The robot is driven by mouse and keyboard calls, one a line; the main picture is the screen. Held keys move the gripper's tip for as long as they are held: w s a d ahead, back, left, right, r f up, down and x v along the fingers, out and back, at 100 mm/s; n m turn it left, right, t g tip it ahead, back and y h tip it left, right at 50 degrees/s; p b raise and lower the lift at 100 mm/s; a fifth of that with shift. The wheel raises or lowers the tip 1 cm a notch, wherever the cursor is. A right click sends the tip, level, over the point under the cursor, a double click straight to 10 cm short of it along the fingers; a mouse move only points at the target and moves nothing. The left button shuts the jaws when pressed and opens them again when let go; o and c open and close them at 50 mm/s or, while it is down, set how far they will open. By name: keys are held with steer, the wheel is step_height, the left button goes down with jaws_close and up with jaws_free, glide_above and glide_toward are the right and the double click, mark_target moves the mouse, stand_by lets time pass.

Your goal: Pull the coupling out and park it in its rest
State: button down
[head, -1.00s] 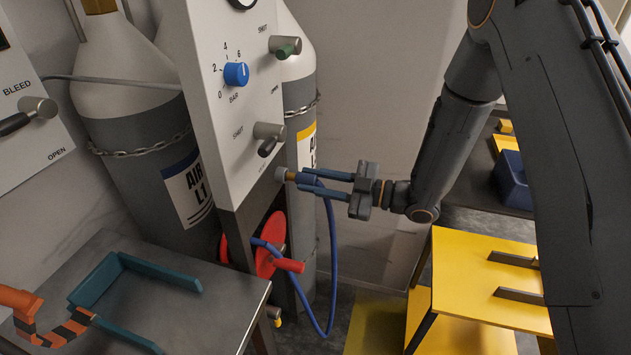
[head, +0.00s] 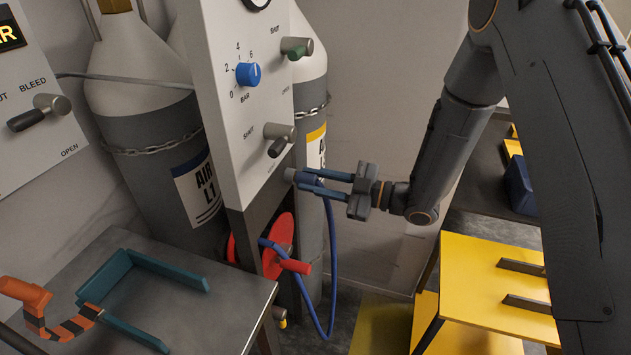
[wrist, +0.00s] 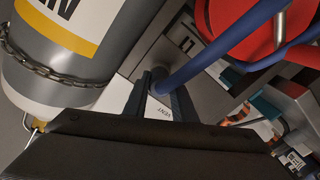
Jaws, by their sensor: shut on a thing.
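The coupling (head: 309,179) is at the end of a blue hose (head: 333,245) that hangs down in a loop. My gripper (head: 301,180) is shut on it from the right, just below the panel's lower right corner. A small grey fitting (head: 290,174) shows at the coupling's left end; I cannot tell whether the two are still joined. In the wrist view my two fingers (wrist: 161,92) close around the coupling, largely hidden there, with the hose (wrist: 215,50) running up right. I cannot tell which bracket is the rest.
A white panel (head: 235,110) with knobs and levers stands before chained cylinders (head: 150,130). A red reel (head: 280,240) is below. A teal bracket (head: 165,270) and an orange-black handle (head: 40,310) are on the left bench. A yellow stand (head: 470,270) with dark brackets is right.

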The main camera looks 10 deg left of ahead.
steer(key=c, duration=1.4)
jaws_free()
steer(key=shift+s+d+b, duration=0.15)
steer(key=shift+d+b, duration=0.4)
steer(key=shift+d, duration=1.4)
steer(key=shift+s+d+b, duration=0.15)
steer(key=shift+d+b, duration=0.35)
steer(key=shift+d, duration=1.45)
